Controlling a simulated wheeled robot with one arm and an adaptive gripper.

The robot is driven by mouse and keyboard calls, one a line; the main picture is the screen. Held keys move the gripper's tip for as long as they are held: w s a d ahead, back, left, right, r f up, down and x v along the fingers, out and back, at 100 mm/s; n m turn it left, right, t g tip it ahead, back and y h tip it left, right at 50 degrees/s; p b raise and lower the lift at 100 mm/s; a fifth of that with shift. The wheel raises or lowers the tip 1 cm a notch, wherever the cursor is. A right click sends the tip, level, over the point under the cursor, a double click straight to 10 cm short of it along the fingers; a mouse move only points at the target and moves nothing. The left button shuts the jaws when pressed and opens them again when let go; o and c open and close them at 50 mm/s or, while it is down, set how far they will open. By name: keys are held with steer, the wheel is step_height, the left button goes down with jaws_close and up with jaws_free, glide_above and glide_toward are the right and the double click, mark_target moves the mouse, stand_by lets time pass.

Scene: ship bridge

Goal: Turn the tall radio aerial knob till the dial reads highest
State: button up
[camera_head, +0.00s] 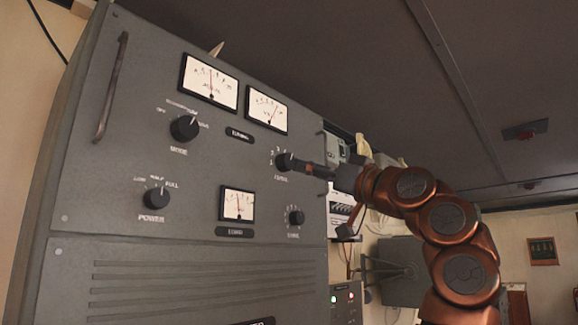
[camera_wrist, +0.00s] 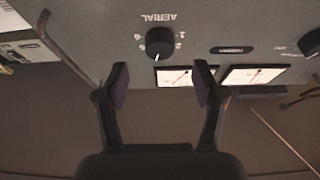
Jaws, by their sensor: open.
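The aerial knob (camera_head: 283,160) is a round black knob on the tall grey radio cabinet. In the wrist view the aerial knob (camera_wrist: 159,43) appears upside down, with its label above, numbers around it and a pale pointer mark toward the picture bottom. My gripper (camera_head: 301,166) is at the knob in the head view; contact cannot be told there. In the wrist view my gripper (camera_wrist: 161,83) is open and empty, its fingers spread either side of the knob's line and apart from it. The upper right dial (camera_head: 267,109) has its needle leaning right.
The upper left dial (camera_head: 209,80) and a smaller lower dial (camera_head: 237,204) are on the same panel. Other knobs are the mode knob (camera_head: 184,128), the power knob (camera_head: 156,198) and a small ridged knob (camera_head: 295,217). A long handle (camera_head: 110,88) stands out at the left.

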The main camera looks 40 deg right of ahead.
mark_target(290, 164)
steer(key=p+x, duration=0.2)
steer(key=x, duration=0.4)
steer(key=shift+w+r, duration=0.1)
steer(key=shift+w, duration=0.15)
steer(key=c, duration=1.1)
